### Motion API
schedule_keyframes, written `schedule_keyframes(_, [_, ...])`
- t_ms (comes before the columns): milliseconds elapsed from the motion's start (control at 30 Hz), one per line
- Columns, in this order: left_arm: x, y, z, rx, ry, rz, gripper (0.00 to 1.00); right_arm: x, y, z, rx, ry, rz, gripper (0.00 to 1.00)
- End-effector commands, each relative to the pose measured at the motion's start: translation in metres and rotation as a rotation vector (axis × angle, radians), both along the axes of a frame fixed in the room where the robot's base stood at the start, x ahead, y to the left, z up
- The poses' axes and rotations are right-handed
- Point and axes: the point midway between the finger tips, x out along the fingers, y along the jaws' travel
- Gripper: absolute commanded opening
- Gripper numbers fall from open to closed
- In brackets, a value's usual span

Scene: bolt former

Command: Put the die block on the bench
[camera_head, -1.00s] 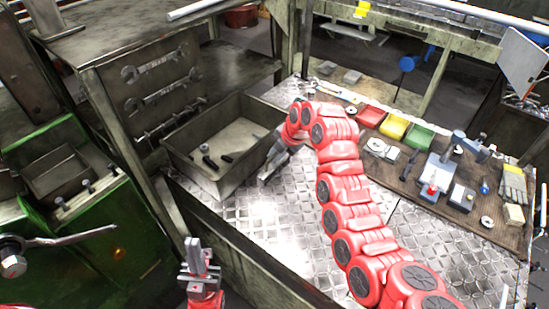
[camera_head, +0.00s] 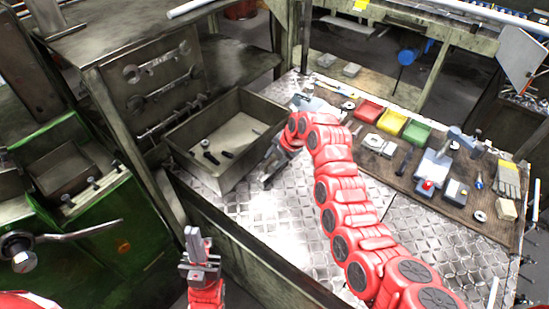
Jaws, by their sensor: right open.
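I cannot pick out the die block with certainty. Small pale metal blocks (camera_head: 379,145) lie on the brown mat of the bench (camera_head: 290,215). My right gripper (camera_head: 269,172) is open beside the right wall of the grey bin, low over the bench's tread plate. I see nothing between its fingers. My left gripper (camera_head: 201,250) points up in front of the bench, away from the bench top. Its fingers look close together, and whether they hold anything is unclear.
The grey bin (camera_head: 225,180) holds a few dark bolts or tools. Red, yellow and green trays (camera_head: 391,122), a press-like tool (camera_head: 437,165) and gloves (camera_head: 507,180) stand at the right. A green machine (camera_head: 95,235) is at the left. The front tread plate is clear.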

Motion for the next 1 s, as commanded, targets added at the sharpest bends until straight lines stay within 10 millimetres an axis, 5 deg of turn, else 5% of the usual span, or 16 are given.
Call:
schedule_keyframes(267, [0.000,0.000,-0.010,0.000,0.000,0.000,0.00,-0.003,-0.005,0.010,0.001,-0.002,0.000,0.45])
schedule_keyframes(500, [0.000,0.000,-0.034,0.000,0.000,0.000,0.00,-0.015,-0.023,0.050,0.002,-0.007,-0.002,0.45])
schedule_keyframes(633, [0.000,0.000,-0.032,0.000,0.000,0.000,0.00,-0.025,-0.036,0.083,0.001,0.002,-0.002,0.45])
schedule_keyframes(1000, [0.000,0.000,-0.022,0.000,0.000,0.000,0.00,-0.032,-0.044,0.105,0.001,0.005,-0.001,0.45])
